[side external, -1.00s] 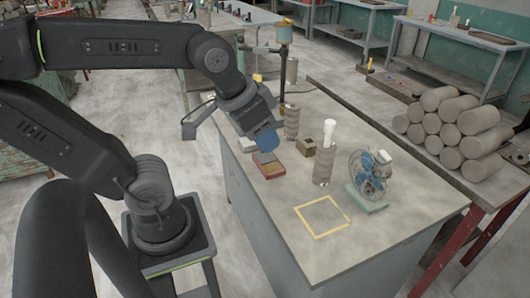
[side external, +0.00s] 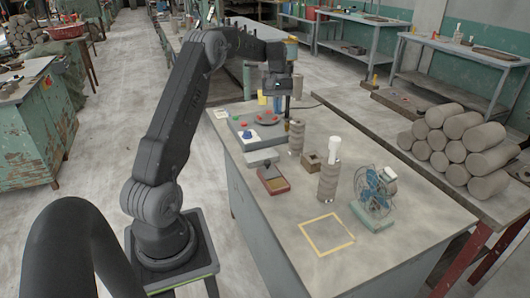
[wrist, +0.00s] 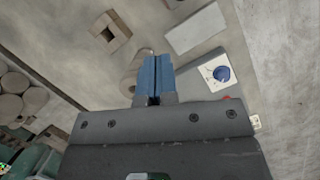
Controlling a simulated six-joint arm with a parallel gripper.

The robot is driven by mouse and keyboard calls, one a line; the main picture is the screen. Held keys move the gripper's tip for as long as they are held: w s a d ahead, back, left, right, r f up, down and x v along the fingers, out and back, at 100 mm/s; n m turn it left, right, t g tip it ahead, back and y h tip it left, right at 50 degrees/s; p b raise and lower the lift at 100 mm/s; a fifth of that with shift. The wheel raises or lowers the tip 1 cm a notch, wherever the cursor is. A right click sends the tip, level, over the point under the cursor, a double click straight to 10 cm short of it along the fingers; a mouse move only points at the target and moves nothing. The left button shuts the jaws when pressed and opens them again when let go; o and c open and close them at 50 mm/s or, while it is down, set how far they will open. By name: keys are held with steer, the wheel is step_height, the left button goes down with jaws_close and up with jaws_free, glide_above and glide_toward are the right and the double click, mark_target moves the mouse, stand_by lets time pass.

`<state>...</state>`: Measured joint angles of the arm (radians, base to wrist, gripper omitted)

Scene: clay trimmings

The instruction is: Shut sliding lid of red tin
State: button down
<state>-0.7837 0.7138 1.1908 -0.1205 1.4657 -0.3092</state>
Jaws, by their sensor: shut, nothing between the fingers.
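The red tin (side external: 273,182) sits on the grey table in the side external view, with a brownish top face. How far its lid is slid is too small to tell. A pale grey slab (side external: 262,157) is just behind it. My gripper (side external: 278,106) is raised over the back of the table, well behind and above the tin, and touches nothing I can see. In the wrist view its blue fingers (wrist: 156,62) are pressed together and empty. I cannot make out the tin in the wrist view.
A clay-like column (side external: 328,180) with a white top, a square block with a hole (side external: 312,161) and a small fan (side external: 374,196) stand right of the tin. A box with a blue knob (side external: 247,134) is behind. A yellow taped square (side external: 327,234) lies in front, empty.

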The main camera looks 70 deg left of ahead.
mark_target(273, 176)
steer(key=s+a+f+n+h, duration=0.1)
steer(key=s+a+f+n, duration=0.15)
steer(key=a+f, duration=0.45)
steer(key=x, duration=0.9)
steer(key=shift+s+d, duration=0.2)
steer(key=shift+s, duration=0.05)
steer(key=d, duration=0.2)
steer(key=shift+s+d+f, duration=0.2)
steer(key=shift+s+d, duration=0.3)
steer(key=shift+d, duration=0.5)
steer(key=shift+d, duration=3.1)
steer(key=shift+a, duration=0.1)
